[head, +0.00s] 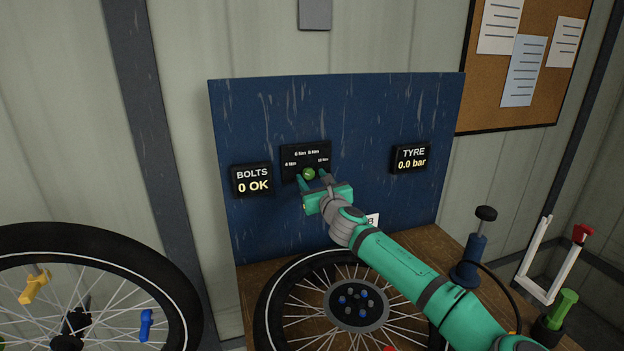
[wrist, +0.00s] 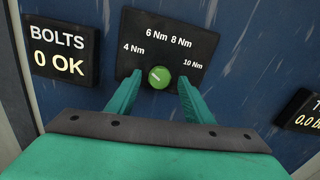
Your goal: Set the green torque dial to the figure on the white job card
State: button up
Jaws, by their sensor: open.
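The green torque dial (head: 308,173) sits on a black plate (head: 305,152) on the blue board. In the wrist view the dial (wrist: 159,77) has a short pale mark slanting to the upper left, roughly towards 4 Nm; its exact setting is hard to tell. The plate reads 4, 6, 8 and 10 Nm. My gripper (wrist: 159,84) is open, with one finger on each side of the dial and gaps showing. A white card (head: 373,219), perhaps the job card, is mostly hidden behind my arm; only a partial character shows.
A BOLTS display (head: 252,180) reads 0 OK, left of the plate. A TYRE display (head: 411,157) reads 0.0 bar, at right. A wheel (head: 290,335) lies on the wooden bench below my arm. A blue pump (head: 476,248) and a green-handled tool (head: 562,308) stand at right.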

jog(key=shift+w+a, duration=0.1)
jog(key=shift+w, duration=0.2)
jog(key=c, duration=1)
jog(key=shift+c, duration=0.2)
jog(key=shift+m, duration=0.3)
jog(key=m, duration=0.3)
jog(key=shift+m, duration=2)
